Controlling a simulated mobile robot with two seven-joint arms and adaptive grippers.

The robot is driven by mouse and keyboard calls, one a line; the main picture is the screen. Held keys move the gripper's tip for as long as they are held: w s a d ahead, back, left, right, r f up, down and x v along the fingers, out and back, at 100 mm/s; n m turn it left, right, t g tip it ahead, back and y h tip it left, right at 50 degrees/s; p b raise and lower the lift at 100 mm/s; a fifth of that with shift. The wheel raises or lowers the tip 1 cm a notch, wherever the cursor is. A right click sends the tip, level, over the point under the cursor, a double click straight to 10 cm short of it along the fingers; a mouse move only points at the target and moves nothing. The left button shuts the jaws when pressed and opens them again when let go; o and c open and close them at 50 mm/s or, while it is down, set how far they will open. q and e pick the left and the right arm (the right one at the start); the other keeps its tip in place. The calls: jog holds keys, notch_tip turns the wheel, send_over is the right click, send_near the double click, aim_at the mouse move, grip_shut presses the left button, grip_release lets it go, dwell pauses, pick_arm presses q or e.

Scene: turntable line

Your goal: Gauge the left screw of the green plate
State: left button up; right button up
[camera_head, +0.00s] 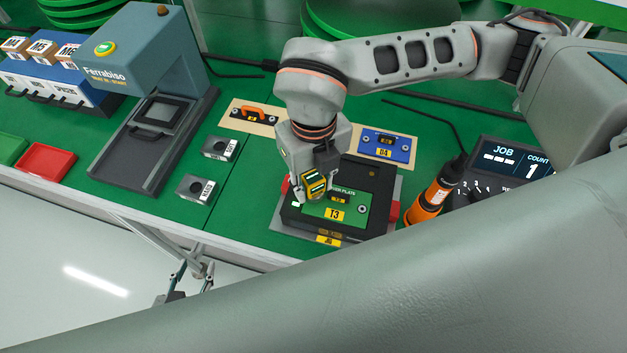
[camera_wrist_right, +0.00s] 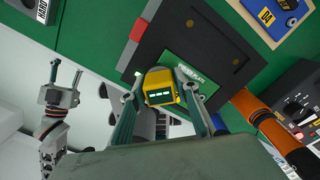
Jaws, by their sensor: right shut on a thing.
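The green plate (camera_head: 350,205), labelled T3, sits on a dark block in a grey fixture on the bench. It also shows in the wrist view (camera_wrist_right: 190,62). My right gripper (camera_head: 313,190) is over the plate's left part, shut on a yellow gauge (camera_head: 317,186) with a small lit display; the gauge also shows between its fingers in the wrist view (camera_wrist_right: 160,88). The left screw is hidden under the gauge and gripper, so I cannot tell whether they touch. The right screw (camera_head: 362,209) is visible. My left gripper (camera_wrist_right: 66,76) is empty, fingers apart, off the bench's front edge.
An orange-and-black tool (camera_head: 432,197) stands right of the fixture, by the JOB display (camera_head: 508,160). A blue plate (camera_head: 387,147) and an orange-handled plate (camera_head: 254,115) lie behind. Two grey blocks (camera_head: 220,148) and a Ferrabiso machine (camera_head: 150,115) stand left.

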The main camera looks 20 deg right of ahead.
aim_at(313, 177)
jog(key=shift+s+f+b, duration=0.25)
jog(key=shift+f+b, duration=0.3)
jog(key=shift+f, duration=0.25)
jog(key=shift+w+f, duration=0.1)
jog(key=shift+w, duration=0.1)
grip_shut()
jog(key=shift+s, duration=0.1)
jog(key=shift+s+d+r, duration=0.1)
jog(key=shift+d+r, duration=0.05)
jog(key=shift+r, duration=0.15)
jog(key=o, duration=1.4)
grip_release()
jog(key=r, duration=1.2)
jog(key=shift+w+r, duration=0.1)
jog(key=shift+w, duration=0.2)
